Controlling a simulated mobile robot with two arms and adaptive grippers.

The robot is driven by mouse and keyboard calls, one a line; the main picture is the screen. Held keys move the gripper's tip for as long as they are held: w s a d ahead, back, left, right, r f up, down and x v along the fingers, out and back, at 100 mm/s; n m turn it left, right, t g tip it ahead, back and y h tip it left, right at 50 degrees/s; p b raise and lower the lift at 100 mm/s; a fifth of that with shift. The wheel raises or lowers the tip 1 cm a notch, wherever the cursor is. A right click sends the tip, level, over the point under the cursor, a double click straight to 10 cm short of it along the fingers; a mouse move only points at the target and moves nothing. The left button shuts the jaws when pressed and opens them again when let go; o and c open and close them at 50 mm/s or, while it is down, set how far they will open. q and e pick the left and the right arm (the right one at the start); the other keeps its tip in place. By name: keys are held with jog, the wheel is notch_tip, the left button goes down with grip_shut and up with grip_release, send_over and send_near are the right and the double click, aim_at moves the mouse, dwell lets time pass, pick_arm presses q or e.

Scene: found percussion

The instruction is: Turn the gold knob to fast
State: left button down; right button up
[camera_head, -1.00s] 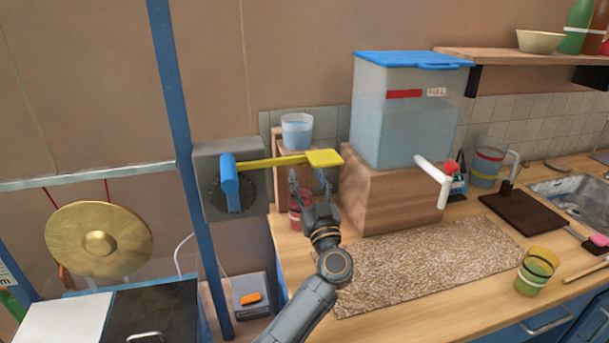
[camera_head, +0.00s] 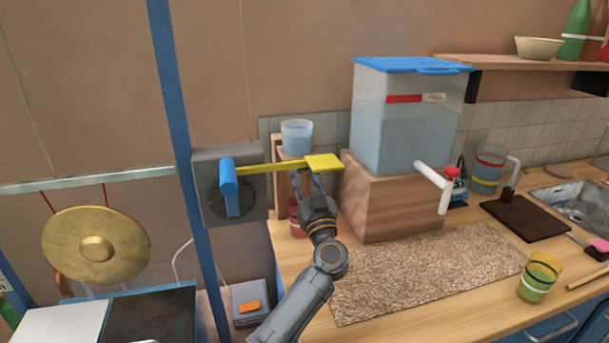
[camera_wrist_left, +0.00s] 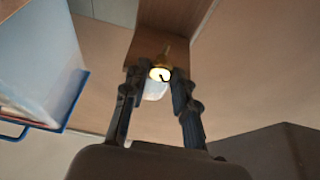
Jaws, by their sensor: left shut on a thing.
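The gold knob (camera_wrist_left: 166,60) shows in the left wrist view between my fingertips, with a pale lit face and a dark mark on it. My left gripper (camera_wrist_left: 152,82) is shut on it. In the head view my left gripper (camera_head: 307,182) is at the front of the small wooden stand, just below the yellow paddle; it hides the knob there. I cannot read any fast marking or tell the knob's setting.
A yellow paddle (camera_head: 322,162) on a blue-handled wall box (camera_head: 210,155) reaches over my gripper. A clear cup (camera_head: 297,138) tops the stand. A water tank (camera_head: 408,120) with white spout stands right. The brown mat (camera_head: 430,270) is clear.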

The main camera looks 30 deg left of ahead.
pick_arm(q)
jog(key=shift+n, duration=0.3)
jog(key=n+g+y+p, duration=0.1)
jog(key=n, duration=0.2)
jog(key=n+g+p, duration=0.1)
jog(key=n+g, duration=0.1)
jog(key=n, duration=0.1)
jog(key=shift+w+d+n+y, duration=0.1)
jog(key=shift+d+n+y, duration=0.05)
jog(key=shift+n+y, duration=0.25)
jog(key=shift+n+g, duration=0.8)
jog(key=shift+n, duration=0.4)
jog(key=c, duration=1.1)
grip_release()
